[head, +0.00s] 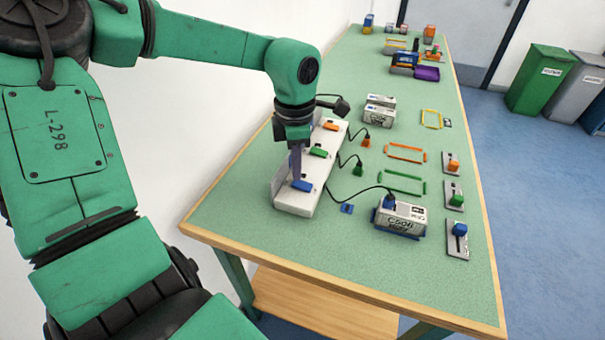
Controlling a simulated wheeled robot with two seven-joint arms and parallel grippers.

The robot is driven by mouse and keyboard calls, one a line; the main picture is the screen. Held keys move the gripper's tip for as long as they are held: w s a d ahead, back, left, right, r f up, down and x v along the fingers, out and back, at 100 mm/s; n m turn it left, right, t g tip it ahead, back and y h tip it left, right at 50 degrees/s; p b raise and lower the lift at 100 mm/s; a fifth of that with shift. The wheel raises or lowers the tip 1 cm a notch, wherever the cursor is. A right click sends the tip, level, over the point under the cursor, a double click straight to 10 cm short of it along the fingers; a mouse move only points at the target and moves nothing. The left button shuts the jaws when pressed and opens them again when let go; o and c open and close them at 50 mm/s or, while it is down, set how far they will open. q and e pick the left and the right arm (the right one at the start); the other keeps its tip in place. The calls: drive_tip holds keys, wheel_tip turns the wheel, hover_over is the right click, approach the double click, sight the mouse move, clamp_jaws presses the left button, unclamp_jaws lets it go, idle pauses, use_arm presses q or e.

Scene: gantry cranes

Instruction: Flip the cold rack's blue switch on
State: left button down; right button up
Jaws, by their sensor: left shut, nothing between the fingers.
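A white switch strip (296,205) stands along the left side of the green table. It carries a blue switch (302,187) at the near end, a green switch (318,152) in the middle and an orange switch (330,126) farther back. My left gripper (297,176) points down, shut and empty, with its tips right at the blue switch's far side. I cannot tell whether they touch it, or whether the switch is on or off. No label reading cold rack is legible. My right gripper is not in view.
A white container (405,218) with a blue plug and black cable sits on the near blue frame. Green (402,182) and orange (405,153) frames lie empty beyond. Slider plates, one with a blue knob (459,230), line the right edge. The table's near left corner is clear.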

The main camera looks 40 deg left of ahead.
use_arm(q)
drive_tip(key=shift+f+b, duration=0.85)
drive_tip(key=shift+f, duration=0.15)
idle(0.5)
wheel_tip(320, 180, up, 7)
drive_tip(key=p, duration=0.5)
drive_tip(key=shift+r, duration=0.1)
idle(0.4)
